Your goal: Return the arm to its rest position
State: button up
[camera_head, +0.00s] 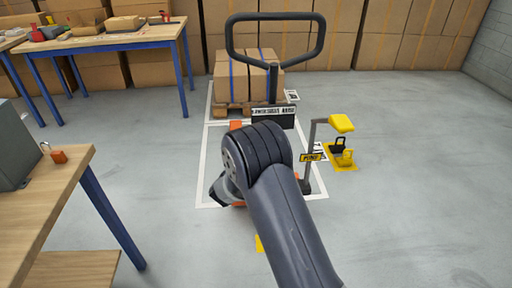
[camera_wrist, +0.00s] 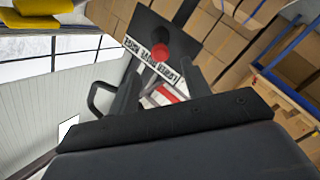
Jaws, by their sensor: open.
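My arm (camera_head: 285,225) reaches forward across the middle of the head view, bent at a thick dark joint. It hides most of my gripper there. In the wrist view my gripper (camera_wrist: 162,88) points up, its two grey fingers apart. No object is clearly held between them. Beyond the fingers is a dark lettered plate (camera_wrist: 165,40) with a red round part. A pallet truck handle (camera_head: 275,18) stands behind my arm, with a dark labelled plate (camera_head: 274,117) below it.
Boxes (camera_head: 240,75) sit on a pallet behind the handle. A workbench (camera_head: 45,195) is at left. Floor at right is clear.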

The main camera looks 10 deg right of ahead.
jog(key=b+x, duration=0.1)
jog(key=x, duration=1)
jog(key=shift+s, duration=0.15)
